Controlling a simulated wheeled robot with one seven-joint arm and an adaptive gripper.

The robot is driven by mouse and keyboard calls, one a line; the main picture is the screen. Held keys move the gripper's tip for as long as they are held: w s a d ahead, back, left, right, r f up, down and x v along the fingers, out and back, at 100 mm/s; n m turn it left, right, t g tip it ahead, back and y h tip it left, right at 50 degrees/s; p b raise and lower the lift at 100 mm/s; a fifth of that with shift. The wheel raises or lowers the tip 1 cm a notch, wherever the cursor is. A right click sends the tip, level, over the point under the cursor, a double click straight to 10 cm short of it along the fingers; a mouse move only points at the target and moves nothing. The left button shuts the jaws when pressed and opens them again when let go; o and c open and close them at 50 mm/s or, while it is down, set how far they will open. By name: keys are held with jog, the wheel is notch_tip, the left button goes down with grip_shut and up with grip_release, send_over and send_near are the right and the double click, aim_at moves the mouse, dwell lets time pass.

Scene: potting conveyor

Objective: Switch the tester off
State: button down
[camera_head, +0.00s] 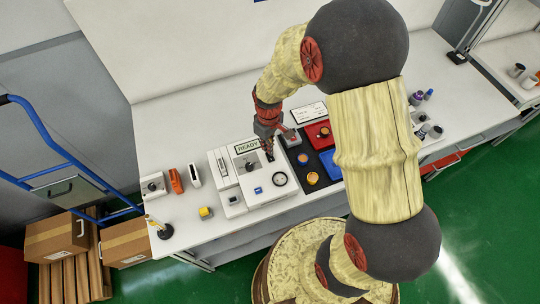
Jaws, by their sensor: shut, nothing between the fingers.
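The tester (266,201) appears to be the white box on the bench, with a display (246,147) that reads READY. Its top has a dark round knob (249,166), a small blue button (258,190) and a round dial with a dark ring (279,179). My gripper (269,157) is shut and empty. It points down over the upper right part of the tester, just right of the display and knob. I cannot tell whether the fingertips touch the surface.
A dark mat (325,182) with orange round pieces, a red tray (318,134) and a blue tray (330,165) lie right of the tester. A white card (310,112) lies behind. Small devices and a yellow block (205,212) stand left. The back left bench is clear.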

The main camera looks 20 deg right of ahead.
jog(key=shift+f+b, duration=0.65)
jog(key=shift+f, duration=0.5)
dwell(0.5)
jog(key=shift+r+p, duration=2.55)
jog(key=shift+r, duration=1.05)
jog(key=shift+f, duration=0.1)
